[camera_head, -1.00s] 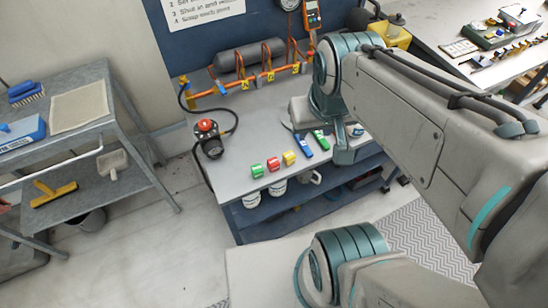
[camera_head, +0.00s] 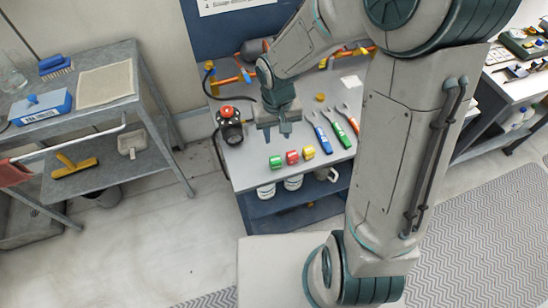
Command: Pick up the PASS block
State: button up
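Three small blocks stand in a row at the front edge of the grey bench (camera_head: 246,180): a green block (camera_head: 275,162), a red block (camera_head: 292,157) and a yellow block (camera_head: 309,153). Any lettering on them is too small to read, so I cannot tell which one says PASS. My gripper (camera_head: 277,134) points down behind and above the green and red blocks, apart from them. Its two fingers look spread with nothing between them.
Blue-handled (camera_head: 321,137) and green-handled (camera_head: 342,133) tools lie right of the blocks. A red-topped device (camera_head: 229,124) with a black hose stands left of my gripper. White mugs (camera_head: 293,183) sit on the shelf below. A grey cart (camera_head: 95,105) stands at left.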

send_over(275, 160)
notch_tip(275, 160, down, 8)
jog(key=shift+d+f, duration=0.15)
jog(key=shift+f, duration=0.1)
jog(key=shift+w+f+p, duration=0.1)
jog(key=shift+f+p, duration=0.2)
jog(key=shift+f, duration=2.4)
jog(key=c, duration=0.6)
